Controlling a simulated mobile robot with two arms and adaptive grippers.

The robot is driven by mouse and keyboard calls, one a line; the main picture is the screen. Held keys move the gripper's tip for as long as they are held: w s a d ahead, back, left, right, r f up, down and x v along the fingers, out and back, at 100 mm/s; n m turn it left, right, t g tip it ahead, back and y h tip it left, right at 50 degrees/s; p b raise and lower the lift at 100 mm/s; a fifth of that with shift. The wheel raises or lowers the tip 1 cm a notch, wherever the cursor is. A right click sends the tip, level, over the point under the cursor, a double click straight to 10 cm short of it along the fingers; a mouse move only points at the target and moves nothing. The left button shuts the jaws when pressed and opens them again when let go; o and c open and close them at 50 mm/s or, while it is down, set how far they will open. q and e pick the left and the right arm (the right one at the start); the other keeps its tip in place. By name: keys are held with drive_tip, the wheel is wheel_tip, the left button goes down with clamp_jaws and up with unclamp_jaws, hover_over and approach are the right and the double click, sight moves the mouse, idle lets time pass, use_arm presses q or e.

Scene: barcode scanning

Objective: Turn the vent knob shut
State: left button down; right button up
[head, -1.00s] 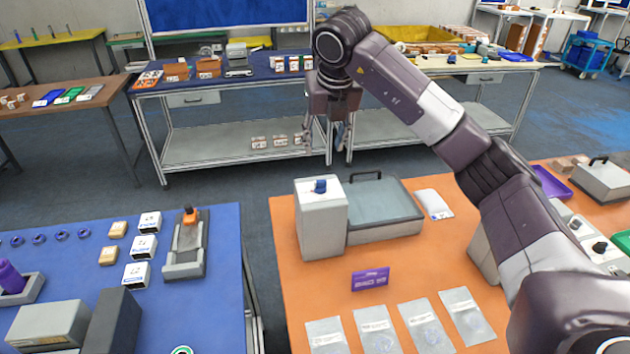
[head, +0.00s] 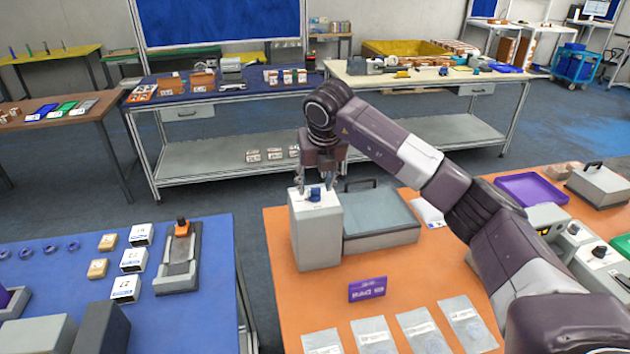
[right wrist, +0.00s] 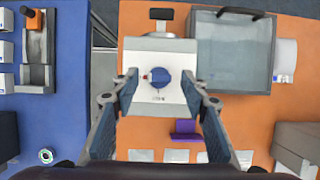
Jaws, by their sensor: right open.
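The blue vent knob (head: 314,193) sits on top of a light grey box (head: 317,236) on the orange table. In the right wrist view the round knob (right wrist: 160,78) shows from above, with a small red mark at its left on the box top (right wrist: 147,100). My right gripper (head: 315,188) points down over the box top. Its fingers are spread apart on either side of the knob in the right wrist view (right wrist: 162,88), open and empty. I cannot tell the exact height of the fingertips above the box. My left gripper is out of view.
A grey lidded tank (head: 383,219) with a dark handle stands against the box's right side. A purple sign (head: 367,289) and several clear bags (head: 420,332) lie in front on the orange table (head: 290,318). A blue table (head: 212,300) is to the left, across a gap.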

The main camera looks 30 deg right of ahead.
drive_tip(key=shift+w+f, duration=0.2)
drive_tip(key=shift+f, duration=0.25)
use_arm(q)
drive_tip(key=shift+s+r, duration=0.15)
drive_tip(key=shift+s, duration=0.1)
use_arm(e)
drive_tip(key=shift+c, duration=0.5)
clamp_jaws()
